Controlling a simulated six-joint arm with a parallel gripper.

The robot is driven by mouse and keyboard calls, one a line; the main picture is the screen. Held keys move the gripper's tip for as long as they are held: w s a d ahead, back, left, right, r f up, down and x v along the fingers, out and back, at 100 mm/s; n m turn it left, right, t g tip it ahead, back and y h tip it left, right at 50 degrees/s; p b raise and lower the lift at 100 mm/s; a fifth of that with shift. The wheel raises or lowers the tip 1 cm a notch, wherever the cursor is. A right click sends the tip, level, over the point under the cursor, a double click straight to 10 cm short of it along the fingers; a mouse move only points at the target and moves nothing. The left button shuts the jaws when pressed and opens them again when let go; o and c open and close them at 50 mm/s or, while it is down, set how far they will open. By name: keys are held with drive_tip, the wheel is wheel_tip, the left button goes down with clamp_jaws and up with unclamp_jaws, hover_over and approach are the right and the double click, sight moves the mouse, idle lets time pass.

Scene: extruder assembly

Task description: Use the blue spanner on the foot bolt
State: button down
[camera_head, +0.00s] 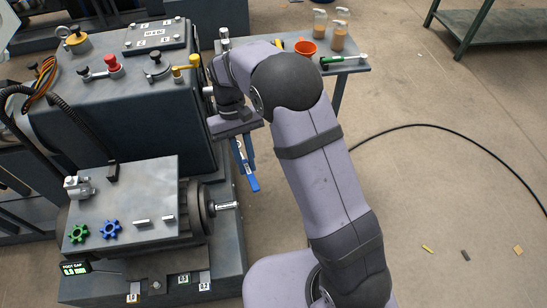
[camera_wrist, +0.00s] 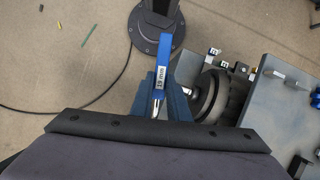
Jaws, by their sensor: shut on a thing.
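The blue spanner (camera_head: 252,183) hangs below my gripper (camera_head: 243,150), between the machine and my arm in the head view. In the wrist view the spanner (camera_wrist: 164,50) carries a white label reading "19 mm". My gripper (camera_wrist: 160,98) is shut on its metal shank, and the blue handle points away from the palm. Small labelled fittings stand along the machine's front base (camera_head: 220,288); I cannot tell which is the foot bolt. The spanner is up and to the right of them, apart from the base.
A dark round flange with a metal shaft (camera_head: 226,206) sticks out right of the lower block. A "FOOT GAP" display (camera_head: 75,268) is at the front left. A side table (camera_head: 352,67) holds an orange cup (camera_head: 305,48) and a green-handled tool (camera_head: 343,59). A black cable (camera_head: 450,127) crosses the floor.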

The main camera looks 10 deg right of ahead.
drive_tip(key=s+a+r+n, duration=0.1)
drive_tip(key=s+a, duration=0.2)
drive_tip(key=a, duration=0.3)
drive_tip(key=s+a+r+n+h, duration=0.1)
drive_tip(key=s+a, duration=0.1)
drive_tip(key=a, duration=0.4)
drive_tip(key=s+a+r+n, duration=0.1)
drive_tip(key=s+a, duration=0.2)
drive_tip(key=a, duration=0.2)
drive_tip(key=s+a+r+n+t+h+b, duration=0.1)
drive_tip(key=s+a+n+b, duration=0.2)
drive_tip(key=s+a, duration=0.95)
drive_tip(key=s+a+f+m+b, duration=0.1)
drive_tip(key=f+b, duration=0.3)
drive_tip(key=f, duration=0.5)
drive_tip(key=s+a+f+m+b, duration=0.1)
drive_tip(key=s+f+b, duration=0.2)
drive_tip(key=f, duration=0.7)
drive_tip(key=s+a+f+m+y+b, duration=0.1)
drive_tip(key=s+f+b, duration=0.2)
drive_tip(key=f+b, duration=0.3)
wheel_tip(320, 180, down, 4)
drive_tip(key=shift+a+f+g+b, duration=0.1)
drive_tip(key=shift+a+g+b, duration=0.05)
drive_tip(key=shift+g+b, duration=0.25)
drive_tip(key=shift+f, duration=0.15)
